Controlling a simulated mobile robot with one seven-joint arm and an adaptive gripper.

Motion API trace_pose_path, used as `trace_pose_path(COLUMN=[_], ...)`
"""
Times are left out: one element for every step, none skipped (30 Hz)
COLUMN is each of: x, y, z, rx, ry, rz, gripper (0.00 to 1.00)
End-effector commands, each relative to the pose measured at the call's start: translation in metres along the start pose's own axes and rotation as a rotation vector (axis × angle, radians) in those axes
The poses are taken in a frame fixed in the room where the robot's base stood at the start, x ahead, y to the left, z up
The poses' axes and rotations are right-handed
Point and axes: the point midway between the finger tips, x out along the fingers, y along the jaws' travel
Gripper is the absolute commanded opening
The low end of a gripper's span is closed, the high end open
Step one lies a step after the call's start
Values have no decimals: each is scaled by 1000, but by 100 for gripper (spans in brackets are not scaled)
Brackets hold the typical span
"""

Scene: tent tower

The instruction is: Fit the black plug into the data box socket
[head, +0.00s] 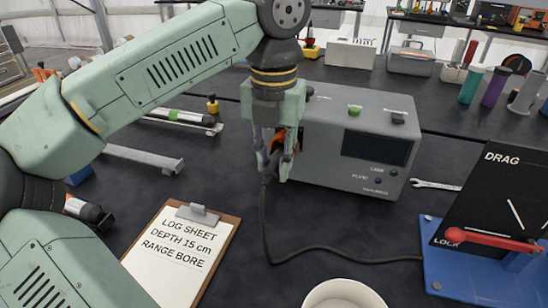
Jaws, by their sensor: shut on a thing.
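The grey data box (320,116) stands on the black table, with a dark screen and small labelled lights on its front. My gripper (276,168) points down at the left end of the box and is shut on the black plug (267,179), which is mostly hidden between the fingers. A black cable (266,225) hangs from the plug and runs along the table to the right. An orange part shows behind the fingers; I cannot tell whether it belongs to the box. The socket is not clearly visible, and I cannot tell whether the plug touches it.
A clipboard log sheet (180,250) lies in front at left. A white bowl (343,293) stands at the front edge. A blue-based DRAG panel (500,200) with a red lever stands at right. A wrench (436,185) lies beside the box. Metal rails (145,158) lie at left.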

Motion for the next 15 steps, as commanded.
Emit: trace_pose_path(x=[0, 0, 0, -1, -1, -1, -1, -1, -1, -1, -1, -1, -1, -1, -1], y=[0, 0, 0, 0, 0, 0, 0, 0, 0, 0, 0, 0, 0, 0, 0], z=[1, 2, 3, 4, 4, 5, 6, 7, 8, 9, 10, 10, 11, 12, 13], rx=[0, 0, 0, 0, 0, 0, 0, 0, 0, 0, 0, 0, 0, 0, 0], ry=[0, 0, -1, -1, -1, -1, -1, -1, -1, -1, -1, -1, 0, 0, 0], rz=[0, 0, 0, 0, 0, 0, 0, 0, 0, 0, 0, 0, 0, 0, 0], gripper=[0, 0, 0, 0, 0, 0, 0, 0, 0, 0, 0, 0, 0, 0, 0])
